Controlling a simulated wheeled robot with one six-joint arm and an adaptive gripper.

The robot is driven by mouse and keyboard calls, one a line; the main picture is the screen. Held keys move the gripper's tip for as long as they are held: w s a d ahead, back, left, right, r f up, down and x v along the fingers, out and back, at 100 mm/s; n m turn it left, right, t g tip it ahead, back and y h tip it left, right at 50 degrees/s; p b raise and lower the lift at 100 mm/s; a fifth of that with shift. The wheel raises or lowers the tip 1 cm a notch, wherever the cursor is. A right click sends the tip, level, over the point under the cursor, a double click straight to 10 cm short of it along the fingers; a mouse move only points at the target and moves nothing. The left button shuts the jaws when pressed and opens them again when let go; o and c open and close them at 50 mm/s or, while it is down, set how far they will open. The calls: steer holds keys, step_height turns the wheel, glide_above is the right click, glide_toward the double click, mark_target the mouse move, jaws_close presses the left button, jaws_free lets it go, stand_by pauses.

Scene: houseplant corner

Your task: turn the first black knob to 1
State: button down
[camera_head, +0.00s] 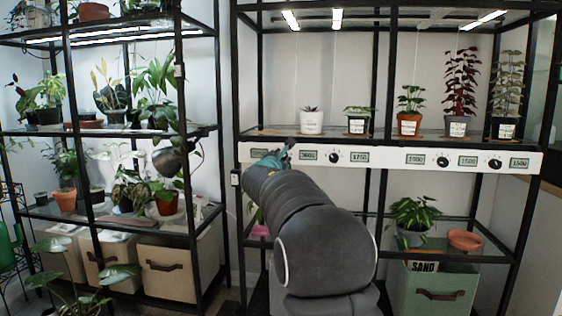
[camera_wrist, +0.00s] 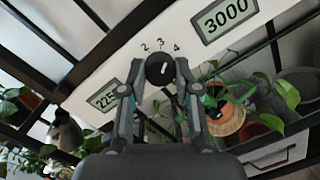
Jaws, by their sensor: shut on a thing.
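In the wrist view a black knob (camera_wrist: 159,70) with a white pointer line sits on the white panel (camera_wrist: 140,38), with the numbers 2, 3 and 4 printed above it. The exact mark its pointer meets is hard to tell. My gripper (camera_wrist: 160,72) is shut on this knob, one finger on each side. In the head view my gripper (camera_head: 284,153) is at the left part of the panel (camera_head: 395,158) and hides this knob there. The dial's other numbers are hidden or too small to read.
One display (camera_wrist: 103,97), partly covered, and a display reading 3000 (camera_wrist: 224,17) flank the knob. Other black knobs (camera_head: 333,156), (camera_head: 442,161) and (camera_head: 495,163) sit further right. Potted plants, including a white pot (camera_head: 312,122), stand on the shelf above.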

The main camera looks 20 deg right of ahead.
steer(key=n+t+p, duration=0.1)
steer(key=n, duration=0.7)
steer(key=n+y+p, duration=0.1)
steer(key=n, duration=0.6)
steer(key=shift+s+d+n+t, duration=0.1)
steer(key=shift+d+n+t, duration=0.05)
steer(key=shift+n+t, duration=0.25)
steer(key=n+p, duration=0.1)
steer(key=n, duration=0.3)
steer(key=shift+n+y+p, duration=0.3)
steer(key=shift+y+p, duration=0.1)
steer(key=shift+f, duration=0.1)
steer(key=c, duration=0.8)
jaws_free()
steer(key=shift+s, duration=0.1)
